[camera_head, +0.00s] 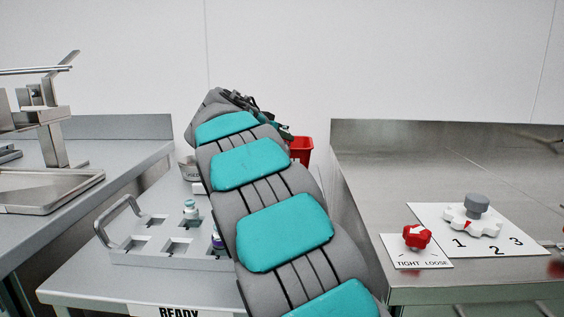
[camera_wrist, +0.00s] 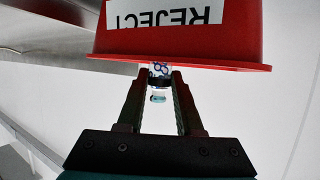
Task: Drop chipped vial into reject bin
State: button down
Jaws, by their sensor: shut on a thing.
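The red reject bin (camera_wrist: 185,32) fills the top of the wrist view, with its REJECT label upside down in the picture. My gripper (camera_wrist: 160,80) is shut on a small clear vial (camera_wrist: 158,74) with blue-purple marks. The vial is between the fingertips, right by the bin's rim in the picture; I cannot tell whether it is over the opening. No chip can be made out. In the head view the bin (camera_head: 302,146) shows beyond my arm, partly covered by it. The held vial is hidden there.
A grey rack (camera_head: 150,257) with square pockets stands on the middle table, holding a vial (camera_head: 191,210) and another partly hidden by my arm (camera_head: 217,241). The right steel counter (camera_head: 370,170) carries a red knob (camera_head: 417,237) and a white numbered dial (camera_head: 470,222).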

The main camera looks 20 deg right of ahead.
jog(key=shift+f, duration=0.1)
jog(key=shift+c, duration=2.4)
grip_release()
jog(key=b+v, duration=0.1)
jog(key=v, duration=0.6)
jog(key=shift+s+a, duration=0.2)
jog(key=shift+a, duration=0.1)
